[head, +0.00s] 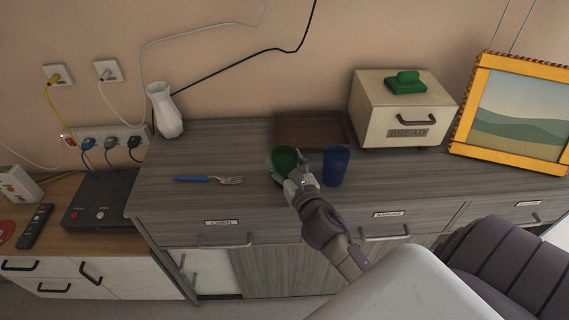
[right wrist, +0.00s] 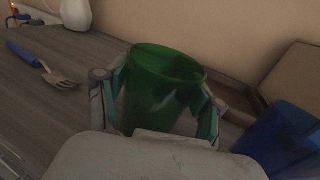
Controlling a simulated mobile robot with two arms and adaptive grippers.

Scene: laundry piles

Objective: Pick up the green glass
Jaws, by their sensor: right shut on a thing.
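The green glass (head: 284,159) stands upright on the grey wooden sideboard top, near its front edge. My right gripper (head: 292,176) is at the glass and partly covers it in the head view. In the right wrist view the green glass (right wrist: 160,85) sits between the two fingers of my right gripper (right wrist: 160,110), which are shut on it, one on each side. Whether the glass is clear of the surface cannot be told. My left gripper is not in view.
A blue glass (head: 336,166) stands close to the right of the green one. A fork with a blue handle (head: 208,179) lies to the left. Behind are a brown tray (head: 312,117), a white vase (head: 164,110) and a bread box (head: 403,108). A framed picture (head: 516,113) stands at right.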

